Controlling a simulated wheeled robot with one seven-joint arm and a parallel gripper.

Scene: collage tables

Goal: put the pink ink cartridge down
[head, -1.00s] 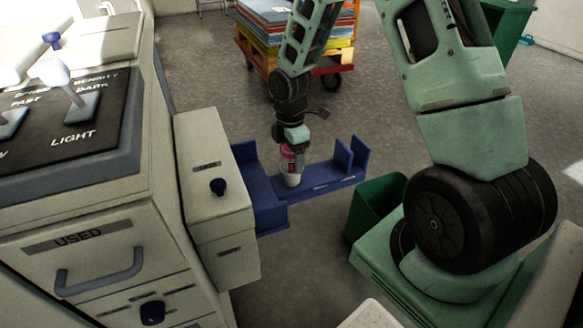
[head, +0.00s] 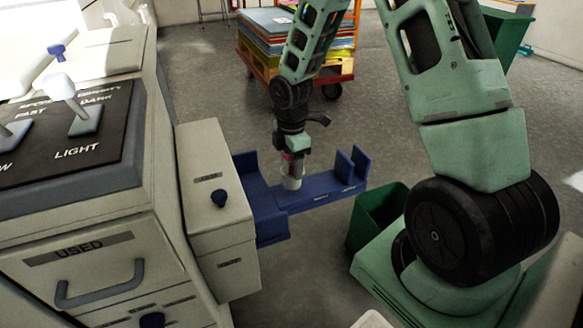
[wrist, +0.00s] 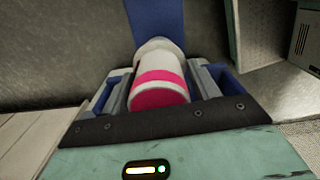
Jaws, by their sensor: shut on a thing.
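The pink ink cartridge (head: 292,181) is a white cylinder with a pink band and a pink end. It is upright at the blue tray (head: 325,198) that juts from the machine's side. I cannot tell whether its lower end touches the tray. My gripper (head: 291,163) is above the tray and shut on the cartridge's upper part. In the wrist view the cartridge (wrist: 160,78) lies between my two fingers, its pink end towards the camera, with the blue tray (wrist: 157,18) beyond its far end.
The grey machine (head: 215,190) with levers and a drawer marked USED stands at the left. A dark green bin (head: 378,215) is right of the tray. A cart with stacked coloured sheets (head: 268,30) stands behind. Two upright blue plates (head: 351,168) rise at the tray's right end.

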